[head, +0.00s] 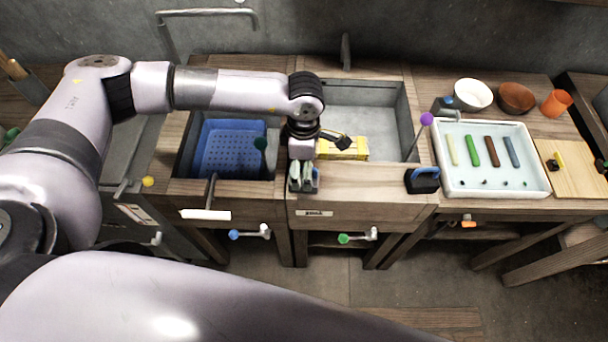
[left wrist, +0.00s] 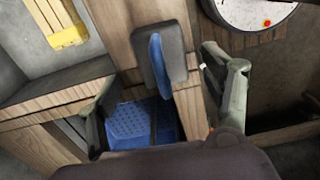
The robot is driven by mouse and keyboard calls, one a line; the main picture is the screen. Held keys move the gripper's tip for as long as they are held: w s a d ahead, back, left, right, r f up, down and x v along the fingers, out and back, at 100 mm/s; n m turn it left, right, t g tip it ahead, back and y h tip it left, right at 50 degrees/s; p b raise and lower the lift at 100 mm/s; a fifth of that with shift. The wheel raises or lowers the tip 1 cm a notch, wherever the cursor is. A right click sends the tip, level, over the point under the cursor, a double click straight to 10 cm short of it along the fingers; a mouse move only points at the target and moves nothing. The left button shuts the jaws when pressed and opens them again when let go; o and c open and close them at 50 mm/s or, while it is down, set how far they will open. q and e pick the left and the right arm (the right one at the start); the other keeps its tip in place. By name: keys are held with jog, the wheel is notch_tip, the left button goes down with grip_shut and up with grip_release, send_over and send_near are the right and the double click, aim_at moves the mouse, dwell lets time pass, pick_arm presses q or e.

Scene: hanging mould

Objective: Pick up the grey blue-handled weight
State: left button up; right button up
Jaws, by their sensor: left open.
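The grey weight (left wrist: 174,57) with its blue handle (left wrist: 157,62) shows in the left wrist view, on the wooden rim between the two basins' side and the floor side. My left gripper (head: 304,178) is open, pointing down over the front rim in the head view. In the left wrist view, its fingers (left wrist: 166,98) stand apart on either side of the weight's line, with gaps visible. The gripper hides most or all of this weight in the head view. My right gripper is out of view.
A darker block with a blue handle (head: 423,182) stands on the rim farther right. A blue perforated basket (head: 230,148) fills the left basin. A yellow block (head: 345,149) lies in the grey basin (head: 385,120). A white tray (head: 495,190) with coloured bars is at right.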

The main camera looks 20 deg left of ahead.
pick_arm(q)
jog(key=shift+f+p, duration=0.35)
jog(key=shift+f, duration=0.05)
notch_tip(320, 180, down, 4)
jog(key=shift+s+r+p, duration=0.1)
jog(key=shift+r+p, duration=0.1)
jog(key=shift+p, duration=0.55)
jog(key=shift+f, duration=0.4)
jog(key=shift+c, duration=0.3)
jog(key=c, duration=1.6)
jog(key=shift+r, duration=0.1)
jog(key=shift+c, duration=0.3)
